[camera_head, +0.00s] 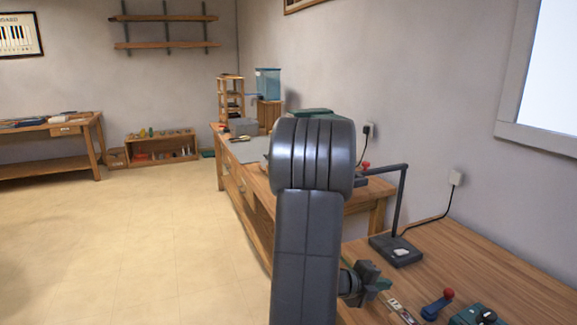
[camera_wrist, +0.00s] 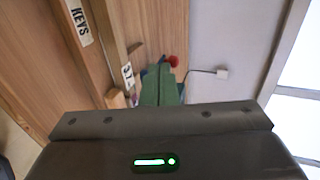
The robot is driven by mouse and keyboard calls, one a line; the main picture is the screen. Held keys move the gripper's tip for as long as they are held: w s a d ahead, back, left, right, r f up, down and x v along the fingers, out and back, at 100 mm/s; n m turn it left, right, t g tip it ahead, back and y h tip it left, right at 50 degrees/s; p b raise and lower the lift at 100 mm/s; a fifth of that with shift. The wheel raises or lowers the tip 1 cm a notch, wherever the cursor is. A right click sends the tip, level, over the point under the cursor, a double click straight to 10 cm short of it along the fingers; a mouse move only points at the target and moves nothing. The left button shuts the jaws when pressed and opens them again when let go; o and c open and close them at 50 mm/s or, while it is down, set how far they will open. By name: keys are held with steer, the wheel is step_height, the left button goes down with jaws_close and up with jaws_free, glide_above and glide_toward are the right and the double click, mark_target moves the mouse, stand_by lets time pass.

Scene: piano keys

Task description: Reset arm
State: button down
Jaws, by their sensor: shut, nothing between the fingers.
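My gripper (camera_head: 384,286) shows in the head view beside my dark grey arm, above the near wooden table (camera_head: 470,262). My raised arm fills the middle of the head view and hides part of the tables. A white label reading KEYS (camera_wrist: 80,22) lies on wood in the wrist view. No piano keys can be made out clearly.
On the near table stand a dark lamp (camera_head: 396,250), a blue lever with a red knob (camera_head: 437,304) and a teal device (camera_head: 474,316). A second workbench (camera_head: 228,180) stands behind. Open floor (camera_head: 130,240) lies to the left.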

steer(key=v, duration=0.6)
stand_by(0.3)
